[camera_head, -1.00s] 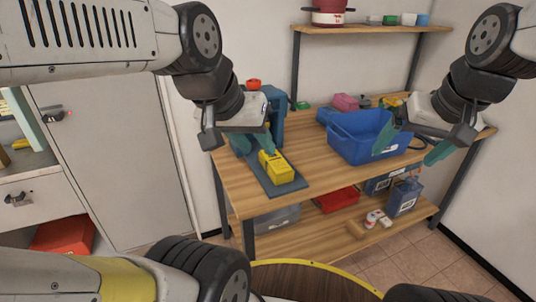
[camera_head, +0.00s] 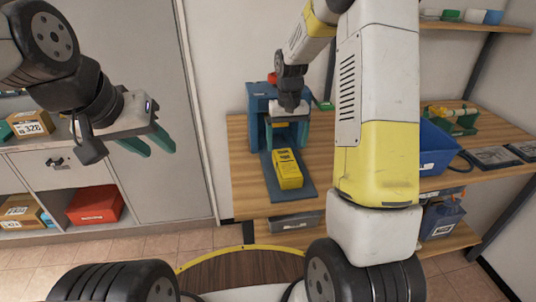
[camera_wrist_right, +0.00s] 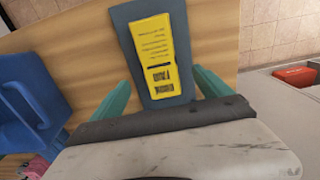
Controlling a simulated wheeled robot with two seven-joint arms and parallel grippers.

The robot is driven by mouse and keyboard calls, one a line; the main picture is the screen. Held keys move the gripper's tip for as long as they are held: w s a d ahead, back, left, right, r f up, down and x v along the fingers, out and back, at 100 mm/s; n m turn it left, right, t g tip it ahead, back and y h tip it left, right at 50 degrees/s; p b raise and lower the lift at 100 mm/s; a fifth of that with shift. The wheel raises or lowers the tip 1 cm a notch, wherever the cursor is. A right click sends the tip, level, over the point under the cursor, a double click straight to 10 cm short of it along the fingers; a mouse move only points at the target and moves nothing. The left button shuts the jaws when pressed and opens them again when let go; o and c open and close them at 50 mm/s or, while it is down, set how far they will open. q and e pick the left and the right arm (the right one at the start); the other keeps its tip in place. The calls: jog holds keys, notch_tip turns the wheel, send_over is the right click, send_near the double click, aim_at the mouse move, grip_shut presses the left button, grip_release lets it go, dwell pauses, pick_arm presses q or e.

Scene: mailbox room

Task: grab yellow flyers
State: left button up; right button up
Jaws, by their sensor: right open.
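The yellow flyers (camera_head: 287,170) form a small yellow stack lying on the dark grey-blue base plate (camera_head: 291,191) of a blue press-like device (camera_head: 260,103) on the wooden table. In the right wrist view the yellow flyers (camera_wrist_right: 155,45) show black print and appear between my fingers but beyond them, apart. My right gripper (camera_head: 286,135) is open and empty, in front of the device and just behind the flyers in the head view; it also shows in the right wrist view (camera_wrist_right: 163,92). My left gripper (camera_head: 152,143) is open and empty, off the table in front of the grey cabinet.
A blue bin (camera_head: 436,150) stands on the table to the right, partly hidden by my right arm. A green device (camera_head: 452,119) and dark flat panels (camera_head: 492,157) lie further right. A red box (camera_head: 95,205) sits in the left shelf unit.

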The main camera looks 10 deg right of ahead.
aim_at(287, 161)
jog(key=f, duration=0.7)
jog(key=shift+s+f, duration=0.15)
jog(key=shift+s, duration=0.25)
jog(key=shift+c, duration=0.2)
jog(key=c, duration=1.8)
grip_shut()
jog(key=shift+r, duration=0.2)
